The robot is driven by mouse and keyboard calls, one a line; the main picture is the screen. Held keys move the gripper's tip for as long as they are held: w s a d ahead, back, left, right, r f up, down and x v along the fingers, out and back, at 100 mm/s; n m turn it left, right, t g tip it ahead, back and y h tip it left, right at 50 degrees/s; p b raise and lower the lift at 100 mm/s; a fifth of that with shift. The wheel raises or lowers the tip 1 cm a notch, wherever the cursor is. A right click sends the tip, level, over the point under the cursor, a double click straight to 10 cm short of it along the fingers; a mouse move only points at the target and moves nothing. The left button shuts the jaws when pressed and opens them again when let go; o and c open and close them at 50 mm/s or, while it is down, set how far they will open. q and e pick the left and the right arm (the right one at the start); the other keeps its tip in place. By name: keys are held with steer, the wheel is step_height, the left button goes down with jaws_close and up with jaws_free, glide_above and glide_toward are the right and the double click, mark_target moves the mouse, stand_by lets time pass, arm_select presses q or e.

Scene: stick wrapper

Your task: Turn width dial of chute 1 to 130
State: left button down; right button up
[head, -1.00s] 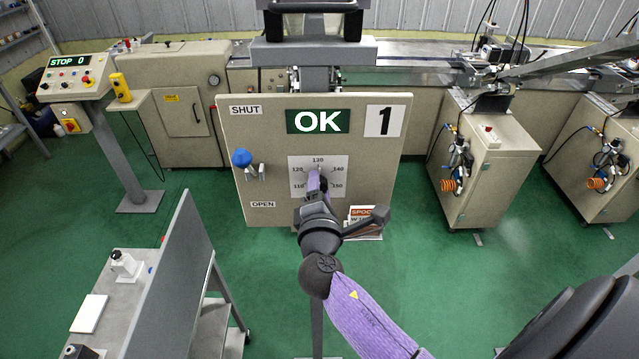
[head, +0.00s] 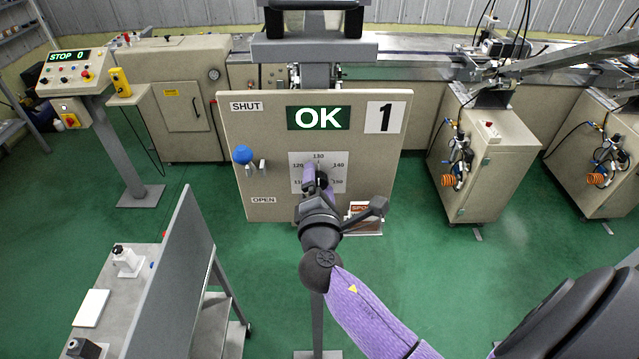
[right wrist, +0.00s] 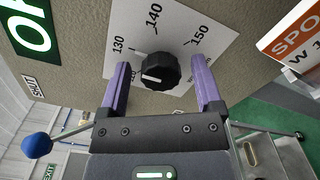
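The chute 1 panel (head: 270,120) carries a green "OK" display and a "1" label. Its black width dial (right wrist: 157,70) sits on a white scale plate (right wrist: 190,25); 130, 140 and 150 are readable in the right wrist view. The dial's white mark points left there, slightly below the direction of 130; I cannot read an exact value. My right gripper (right wrist: 162,90) is open, with purple fingers on either side of the dial and visible gaps to it. In the head view the right gripper (head: 319,182) partly covers the scale's lower part. My left gripper is out of view.
A blue-knobbed lever (head: 243,155) stands left of the dial, between SHUT and OPEN labels. A spool sign (head: 364,212) sits at the panel's lower right. A grey table with an upright board (head: 175,280) stands at lower left.

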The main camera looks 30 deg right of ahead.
steer(key=shift+s, duration=0.1)
steer(key=b+v, duration=0.2)
steer(key=v, duration=0.8)
steer(key=shift+b, duration=0.35)
steer(key=shift+f, duration=0.15)
